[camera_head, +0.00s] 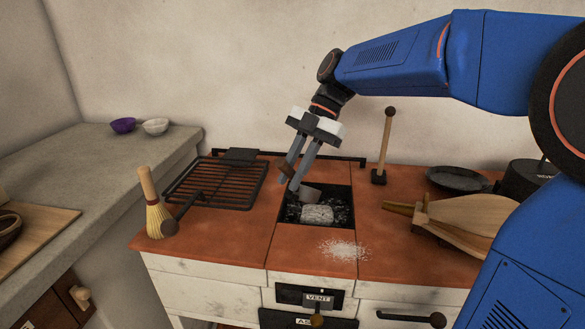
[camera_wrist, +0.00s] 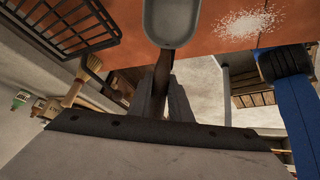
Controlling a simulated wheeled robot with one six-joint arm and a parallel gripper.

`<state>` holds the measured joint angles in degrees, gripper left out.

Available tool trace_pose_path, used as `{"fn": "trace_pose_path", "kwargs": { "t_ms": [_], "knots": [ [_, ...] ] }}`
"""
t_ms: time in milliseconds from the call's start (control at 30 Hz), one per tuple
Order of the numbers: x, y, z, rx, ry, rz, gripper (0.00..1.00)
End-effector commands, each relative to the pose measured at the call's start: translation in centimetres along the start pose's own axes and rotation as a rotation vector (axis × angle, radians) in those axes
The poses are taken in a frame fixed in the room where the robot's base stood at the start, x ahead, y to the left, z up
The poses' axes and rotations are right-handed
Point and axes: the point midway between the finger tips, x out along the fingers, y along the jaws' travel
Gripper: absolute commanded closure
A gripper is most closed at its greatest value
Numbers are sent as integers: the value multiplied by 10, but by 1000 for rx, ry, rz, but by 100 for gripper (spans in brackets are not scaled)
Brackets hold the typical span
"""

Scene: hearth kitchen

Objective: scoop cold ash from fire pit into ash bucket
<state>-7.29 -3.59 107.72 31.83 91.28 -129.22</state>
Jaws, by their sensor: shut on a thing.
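My gripper (camera_head: 290,178) is shut on the brown handle of a small grey scoop (camera_head: 309,193). A dark round vessel (camera_head: 525,175) at the right, partly behind my arm, may be the ash bucket.
A grill rack (camera_head: 218,184) and a whisk brush (camera_head: 156,212) are left of the pit. Right are an upright wooden-handled tool (camera_head: 384,150), a black pan (camera_head: 457,179) and bellows (camera_head: 460,214). White powder (camera_head: 343,249) lies in front of the pit.

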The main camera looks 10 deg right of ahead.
Motion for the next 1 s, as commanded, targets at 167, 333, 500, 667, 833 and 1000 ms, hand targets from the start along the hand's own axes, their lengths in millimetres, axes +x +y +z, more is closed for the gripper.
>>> {"fn": "trace_pose_path", "kwargs": {
  "t_ms": [167,333,500,667,833,1000],
  "knots": [
    [8,-1,6,0,0,0,100],
    [15,-2,12,0,0,0,100],
    [23,-4,18,1,0,0,100],
    [30,-4,23,0,0,0,100],
    [37,-5,29,0,0,0,100],
    [45,-7,35,1,0,-1,100]
  ]
}}
